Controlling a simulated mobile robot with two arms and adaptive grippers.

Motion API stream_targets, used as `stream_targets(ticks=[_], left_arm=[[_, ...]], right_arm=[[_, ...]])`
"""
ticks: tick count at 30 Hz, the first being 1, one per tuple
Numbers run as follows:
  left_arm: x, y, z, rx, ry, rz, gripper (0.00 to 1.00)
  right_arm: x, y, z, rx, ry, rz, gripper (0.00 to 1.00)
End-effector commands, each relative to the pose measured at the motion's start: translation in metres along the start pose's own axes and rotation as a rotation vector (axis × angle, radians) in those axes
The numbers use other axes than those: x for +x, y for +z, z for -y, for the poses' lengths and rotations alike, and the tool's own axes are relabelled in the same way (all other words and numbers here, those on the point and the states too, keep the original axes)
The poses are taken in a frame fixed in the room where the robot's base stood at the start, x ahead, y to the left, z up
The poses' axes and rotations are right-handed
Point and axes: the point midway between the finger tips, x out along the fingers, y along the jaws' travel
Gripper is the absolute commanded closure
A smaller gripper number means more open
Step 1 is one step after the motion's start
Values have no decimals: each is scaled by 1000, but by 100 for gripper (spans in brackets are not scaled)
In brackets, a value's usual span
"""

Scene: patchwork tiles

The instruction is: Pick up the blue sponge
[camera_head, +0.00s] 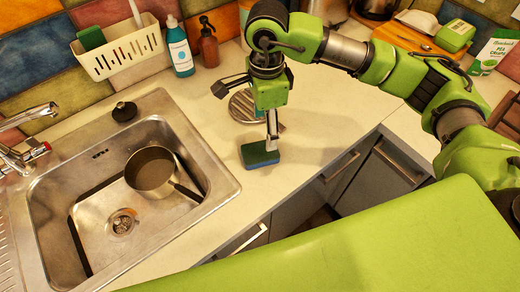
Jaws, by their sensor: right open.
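The blue sponge (261,160) lies on the pale worktop near its front edge, right of the sink. Its top is blue-teal and its lower side looks dark. My right gripper (246,115) is above it with the fingers spread wide. One finger points down and its tip overlaps the sponge's top in the picture; I cannot tell whether it touches. The other finger points left over a round metal trivet. Nothing is held between the fingers. My left gripper is out of view.
The metal sink (60,185) with a saucepan (152,170) is at the left. A round trivet (241,108) lies behind the sponge. A white caddy (121,48), a blue bottle (180,52) and a brown bottle (208,46) stand along the wall. Worktop right of the sponge is clear.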

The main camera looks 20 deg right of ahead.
Motion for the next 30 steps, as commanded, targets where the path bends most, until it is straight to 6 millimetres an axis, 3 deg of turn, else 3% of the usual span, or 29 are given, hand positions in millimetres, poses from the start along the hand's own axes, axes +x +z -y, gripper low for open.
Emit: stream_targets(ticks=[21, 29, 30], left_arm=[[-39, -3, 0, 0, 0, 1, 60], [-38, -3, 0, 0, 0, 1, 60], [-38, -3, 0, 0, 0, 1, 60]], right_arm=[[78, 2, -8, 0, 2, 3, 35], [82, 2, -8, -1, -1, 3, 35], [82, 2, -8, -1, 0, 3, 45]])
